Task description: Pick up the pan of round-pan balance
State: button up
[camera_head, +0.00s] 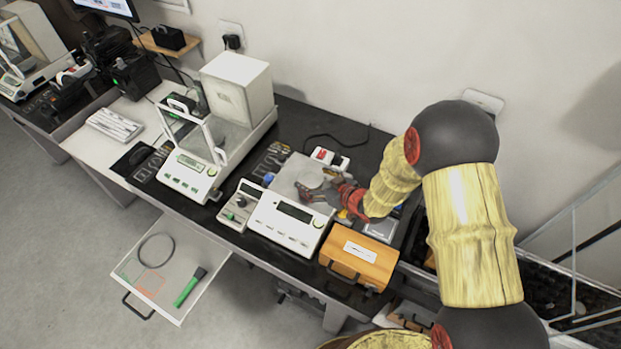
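The round-pan balance (288,222) is a white unit with a dark display, standing on the dark bench top in the middle of the view. Its round grey metal pan (309,178) shows behind the display housing, on the grey rear part. My gripper (322,188) reaches in from the right and is low at the pan's right side. Its red and dark fingers partly hide the pan's edge. Whether the fingers touch the pan or are closed on it is too small to tell.
An orange-brown case (359,257) stands right of the balance, close under my arm. A glass-shielded analytical balance (190,170) and a white box (238,88) stand to the left. An open drawer (140,299) juts out at the lower left. A wall is behind.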

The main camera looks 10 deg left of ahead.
jog(key=c, duration=0.9)
jog(key=shift+r, duration=0.2)
